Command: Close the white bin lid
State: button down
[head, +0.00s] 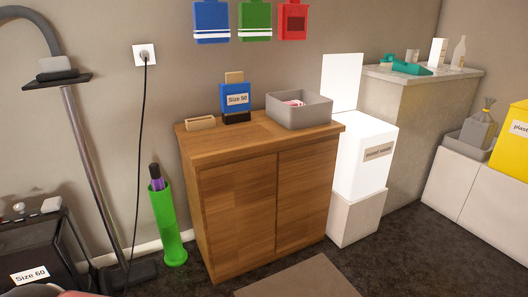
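The white bin (362,165) stands right of the wooden cabinet, on a pale block. It has a small label with print too small to read surely. Its white lid (342,82) stands upright at the back of the bin, against the wall side, so the lid is open. The bin's top (368,126) looks bright white, and I cannot make out its inside. The cabinet hides part of the bin's left side. My gripper is not in view.
The wooden cabinet (240,205) carries a grey tray (300,112) close to the bin's left. A stone-topped counter (415,130) with bottles adjoins on the right. A green tube (168,225) and black box (35,250) stand left. Dark floor (410,255) lies open before the bin.

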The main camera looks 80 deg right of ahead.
aim_at(341, 74)
jog(key=z, duration=3.45)
jog(key=i+u, duration=0.25)
jog(key=i, duration=0.45)
